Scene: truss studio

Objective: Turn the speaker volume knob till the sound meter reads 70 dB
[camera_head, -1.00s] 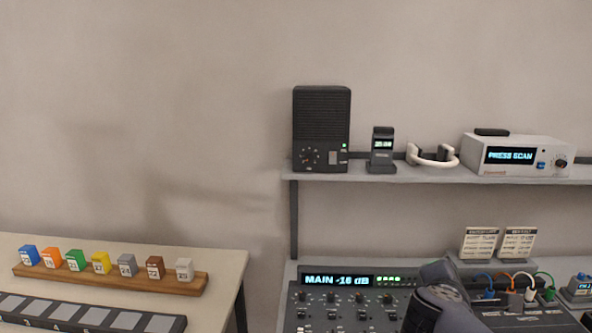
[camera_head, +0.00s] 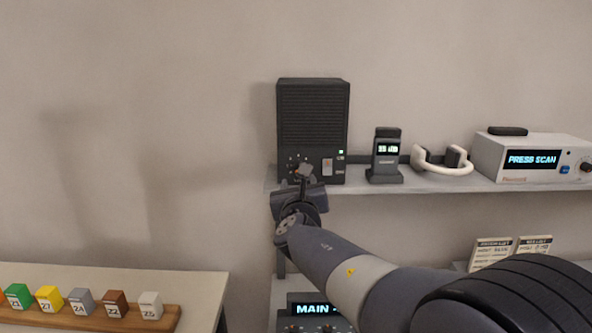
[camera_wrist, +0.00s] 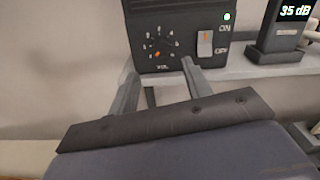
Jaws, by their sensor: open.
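The black speaker (camera_head: 313,115) stands on the wall shelf with its small green light lit. In the wrist view its front (camera_wrist: 182,14) shows a dark volume knob (camera_wrist: 157,44) inside a ring of numbers, with an orange mark at its lower side. The sound meter (camera_head: 387,158) stands just right of the speaker; its screen reads 35 dB in the wrist view (camera_wrist: 294,11). My gripper (camera_head: 301,171) is open in front of the speaker's lower front. In the wrist view its fingers (camera_wrist: 158,67) are spread below and either side of the knob, apparently not touching it.
A switch (camera_wrist: 205,41) marked ON sits right of the knob, close to my right finger. White headphones (camera_head: 443,160) and a scanner box (camera_head: 530,158) stand farther right on the shelf (camera_head: 455,183). Numbered cubes on a wooden rack (camera_head: 160,322) are at lower left.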

